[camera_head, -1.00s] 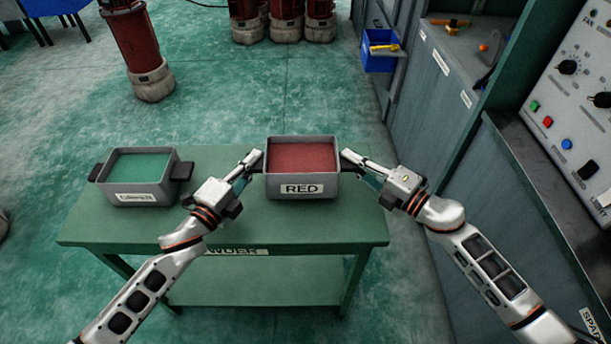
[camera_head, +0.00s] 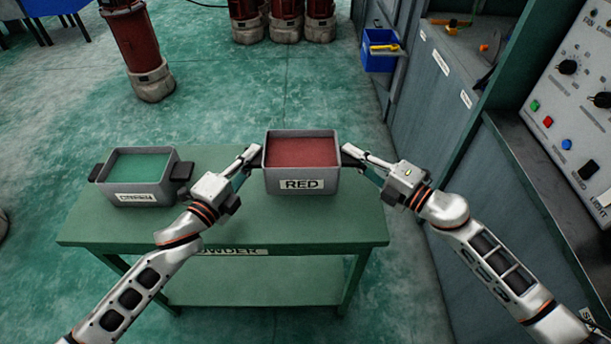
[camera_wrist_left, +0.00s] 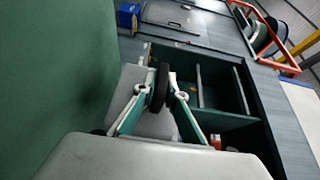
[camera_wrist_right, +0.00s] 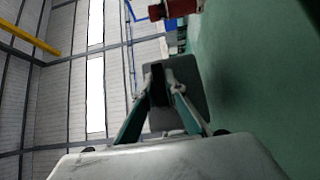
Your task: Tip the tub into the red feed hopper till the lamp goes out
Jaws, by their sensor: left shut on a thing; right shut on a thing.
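A grey tub labelled RED (camera_head: 301,184), filled nearly to the rim with red powder (camera_head: 301,152), is between my two grippers at the table's right part. My left gripper (camera_head: 254,156) is shut on the tub's left handle; the dark handle (camera_wrist_left: 160,86) shows between its fingers in the left wrist view. My right gripper (camera_head: 347,152) is shut on the right handle (camera_wrist_right: 157,96). The tub looks level. I cannot tell how far its underside is from the table top. The red feed hopper and the lamp are not recognisable in these frames.
A second grey tub (camera_head: 141,197) with green powder stands on the green table (camera_head: 220,232), left of my left gripper. Red machines with pale bases (camera_head: 151,80) stand on the floor behind. A control panel (camera_head: 570,90) and cabinets are at right. A blue bin (camera_head: 379,62) hangs at the back.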

